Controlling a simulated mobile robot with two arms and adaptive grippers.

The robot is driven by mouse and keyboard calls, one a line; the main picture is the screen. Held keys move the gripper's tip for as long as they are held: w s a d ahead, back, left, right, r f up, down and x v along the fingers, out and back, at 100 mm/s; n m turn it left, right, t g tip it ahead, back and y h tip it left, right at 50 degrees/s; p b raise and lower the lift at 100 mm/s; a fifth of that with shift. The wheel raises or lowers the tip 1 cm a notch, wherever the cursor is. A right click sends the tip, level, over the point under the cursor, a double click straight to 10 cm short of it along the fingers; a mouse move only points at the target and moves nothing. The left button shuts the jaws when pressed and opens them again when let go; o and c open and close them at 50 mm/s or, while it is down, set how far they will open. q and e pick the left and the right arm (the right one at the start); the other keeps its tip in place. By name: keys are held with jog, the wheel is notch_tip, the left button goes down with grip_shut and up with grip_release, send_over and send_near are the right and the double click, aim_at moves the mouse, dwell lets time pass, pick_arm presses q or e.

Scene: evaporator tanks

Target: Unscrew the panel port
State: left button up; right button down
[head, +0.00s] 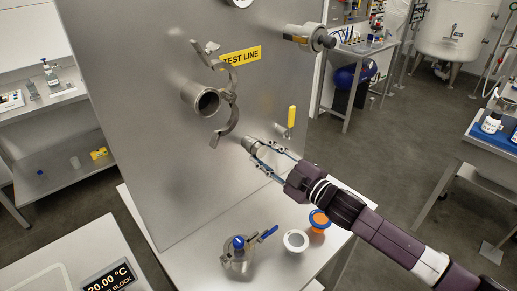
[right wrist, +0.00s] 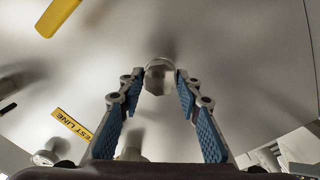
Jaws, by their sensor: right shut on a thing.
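The panel port (head: 248,143) is a small grey metal fitting on the steel panel (head: 165,130), low and right of the open pipe stub. In the right wrist view it shows as a hex-faced metal cap (right wrist: 158,72) between the fingertips. My right gripper (head: 259,152) comes in from the lower right and is shut on the port, with a blue-padded finger on either side. The pads also show in the right wrist view, below the port. How the port is seated in the panel is hidden. My left gripper is not in view.
A pipe stub (head: 203,100) with an open clamp (head: 232,97) stands out left of the port. A yellow-handled valve (head: 291,117) is close to the right.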

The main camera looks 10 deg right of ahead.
jog(key=c, duration=1.7)
grip_release()
jog(key=shift+f, duration=0.1)
